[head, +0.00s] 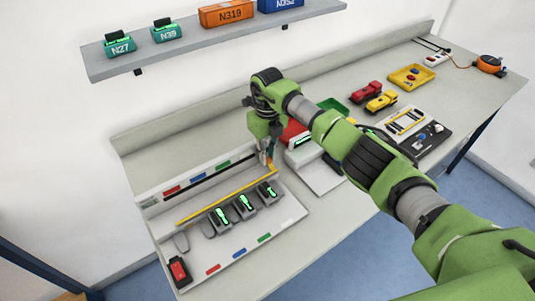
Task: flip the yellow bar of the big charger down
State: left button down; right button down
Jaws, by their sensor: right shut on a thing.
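The big charger (285,228) is a white board on the left part of the workbench. Its yellow bar (222,197) runs slantwise across it, behind a row of grey packs with green lights (245,204). My right gripper (267,157) reaches down over the charger's back right corner and is shut on the bar's right end. The fingertips are small and partly hidden, so the exact grasp is hard to see. My left gripper is not in view.
A red switch (178,270) sits at the charger's front left. A white device (318,173) stands right of it, partly behind my right arm. Red and yellow packs (381,101) and a yellow tray (411,77) lie further right. A shelf (215,40) with labelled boxes hangs above.

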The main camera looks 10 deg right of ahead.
jog(key=shift+r, duration=0.1)
jog(key=shift+s+d+r+t+p, duration=0.15)
jog(key=shift+s+t+p, duration=0.1)
jog(key=shift+t+p, duration=0.4)
jog(key=shift+s+d+r+t+y, duration=0.1)
jog(key=shift+s+t+y, duration=0.1)
jog(key=shift+t+y, duration=0.2)
jog(key=shift+s+d+t, duration=0.15)
jog(key=shift+s+t, duration=0.15)
jog(key=shift+t, duration=0.25)
jog(key=shift+s+t+y+b, duration=0.15)
jog(key=shift+t+y+b, duration=0.15)
jog(key=shift+y, duration=0.1)
jog(key=s+t+b, duration=0.1)
jog(key=t+b, duration=0.1)
jog(key=b, duration=0.3)
jog(key=s+t+y+b, duration=0.1)
jog(key=t+b, duration=0.1)
jog(key=b, duration=0.3)
jog(key=d+t+y+b, duration=0.1)
jog(key=b, duration=0.5)
jog(key=shift+s+f+t, duration=0.25)
jog(key=shift+s+t, duration=0.15)
jog(key=shift+s+d+r+t+y+b, duration=0.1)
jog(key=shift+r+t+y+b, duration=0.25)
jog(key=shift+b, duration=0.7)
